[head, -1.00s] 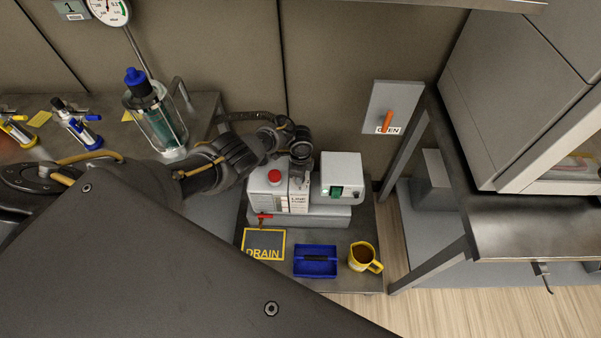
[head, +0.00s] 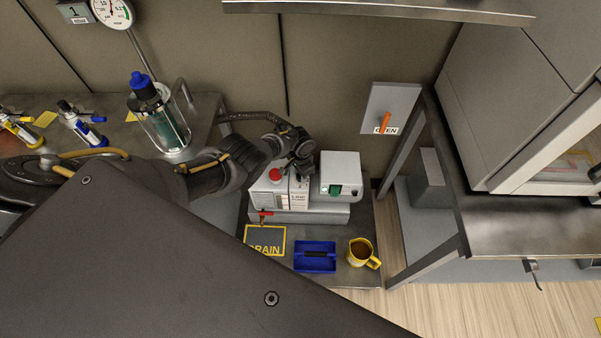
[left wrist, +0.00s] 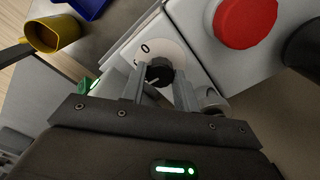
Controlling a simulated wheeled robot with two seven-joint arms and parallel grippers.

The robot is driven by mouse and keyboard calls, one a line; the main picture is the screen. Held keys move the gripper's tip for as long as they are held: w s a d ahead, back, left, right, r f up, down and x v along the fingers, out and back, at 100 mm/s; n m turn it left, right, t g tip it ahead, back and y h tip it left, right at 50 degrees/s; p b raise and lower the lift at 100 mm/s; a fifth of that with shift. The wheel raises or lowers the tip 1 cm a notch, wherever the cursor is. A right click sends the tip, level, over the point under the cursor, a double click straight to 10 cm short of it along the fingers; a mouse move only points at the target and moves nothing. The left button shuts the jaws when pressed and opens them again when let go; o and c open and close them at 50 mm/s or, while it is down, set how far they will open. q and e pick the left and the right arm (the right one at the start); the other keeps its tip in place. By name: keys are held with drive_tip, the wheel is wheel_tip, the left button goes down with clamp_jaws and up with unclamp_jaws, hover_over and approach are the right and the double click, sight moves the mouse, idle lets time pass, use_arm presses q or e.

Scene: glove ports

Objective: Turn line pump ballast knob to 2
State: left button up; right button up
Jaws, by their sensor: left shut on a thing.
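The line pump (head: 292,200) is a white and grey unit on the low bench, with a red cap on its top left and a printed label on its front. In the left wrist view its ballast knob (left wrist: 159,72) is black and round, on a white dial (left wrist: 166,50) with a "0" mark showing; other marks are partly hidden. My left gripper (left wrist: 160,84) has its two fingers on either side of the knob and is shut on it. In the head view the left gripper (head: 301,170) is over the pump's top, and the knob is hidden. My right gripper is not in view.
A white box with a green switch (head: 341,175) stands right of the pump. In front lie a DRAIN sign (head: 265,240), a blue tray (head: 315,257) and a yellow mug (head: 361,253). A glass trap (head: 160,115) stands at the left. A metal bench is at the right.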

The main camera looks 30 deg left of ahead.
use_arm(q)
drive_tip(key=shift+d+n, duration=0.1)
drive_tip(key=shift+n, duration=0.8)
drive_tip(key=o, duration=1)
wheel_tip(320, 180, up, 11)
drive_tip(key=p, duration=0.7)
drive_tip(key=shift+f, duration=0.1)
